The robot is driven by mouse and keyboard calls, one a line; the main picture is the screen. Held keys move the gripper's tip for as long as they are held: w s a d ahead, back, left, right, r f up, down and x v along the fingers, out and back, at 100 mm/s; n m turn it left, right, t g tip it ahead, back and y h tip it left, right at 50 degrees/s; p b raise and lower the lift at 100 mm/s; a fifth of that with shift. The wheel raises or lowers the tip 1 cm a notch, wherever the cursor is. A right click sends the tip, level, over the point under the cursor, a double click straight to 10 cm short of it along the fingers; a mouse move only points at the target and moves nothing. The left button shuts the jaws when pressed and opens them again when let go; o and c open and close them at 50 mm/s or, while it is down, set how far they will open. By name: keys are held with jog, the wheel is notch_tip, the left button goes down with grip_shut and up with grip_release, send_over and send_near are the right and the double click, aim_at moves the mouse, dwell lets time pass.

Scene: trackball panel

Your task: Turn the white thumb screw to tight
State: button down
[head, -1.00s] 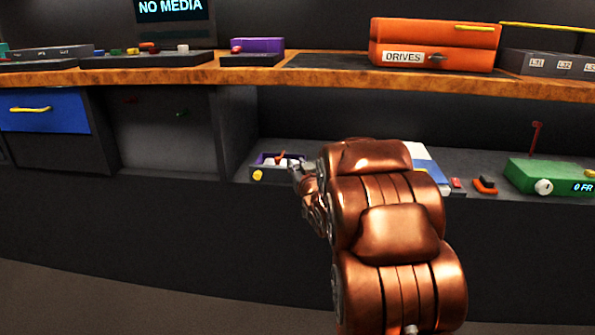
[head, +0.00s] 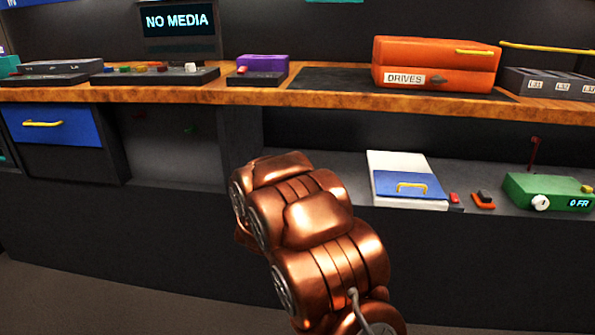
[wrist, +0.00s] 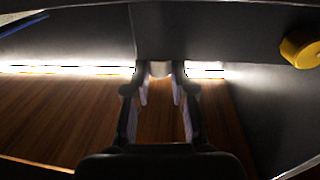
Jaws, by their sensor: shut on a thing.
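In the wrist view my gripper (wrist: 160,82) is shut, its two fingers on either side of a small pale thing at the fingertips, which looks like the white thumb screw (wrist: 160,68). Most of the screw is hidden and its turn angle cannot be read. A dark grey panel face (wrist: 220,35) lies beyond it, with a yellow knob (wrist: 302,50) at the right. In the head view my copper arm hides the gripper, the screw and the panel.
On the lower shelf stand a white and blue box (head: 405,165) with a yellow handle, small red and orange pieces, and a green box (head: 525,188) with a white dial (head: 540,202). An orange drives case (head: 435,62) sits on the wooden counter (head: 330,98) above.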

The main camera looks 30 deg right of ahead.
jog(key=shift+w+a+r+m+g+h+p, duration=0.15)
jog(key=shift+m+g+h+p, duration=0.7)
jog(key=shift+p, duration=0.9)
jog(key=shift+w+a+r+m+g+h+p, duration=0.15)
jog(key=shift+m+g+h+p, duration=0.35)
jog(key=shift+g+p, duration=0.95)
jog(key=shift+w+r+m+g+h+p, duration=0.15)
jog(key=shift+m+g+h+p, duration=0.55)
jog(key=shift+p, duration=1.4)
jog(key=m+g+p, duration=0.1)
jog(key=g+p, duration=0.1)
jog(key=m+g+p, duration=0.1)
jog(key=shift+w+f+m+h, duration=0.2)
jog(key=shift+f+m+h, duration=0.05)
jog(key=shift+m, duration=0.1)
jog(key=shift+m+g+p, duration=0.3)
jog(key=shift+g+p, duration=0.3)
jog(key=shift+g, duration=0.1)
jog(key=shift+w+f+m+g+p, duration=0.15)
jog(key=shift+m+g+p, duration=0.45)
jog(key=shift+g, duration=0.5)
jog(key=c, duration=1)
grip_release()
jog(key=a, duration=1.2)
jog(key=shift+w, duration=0.15)
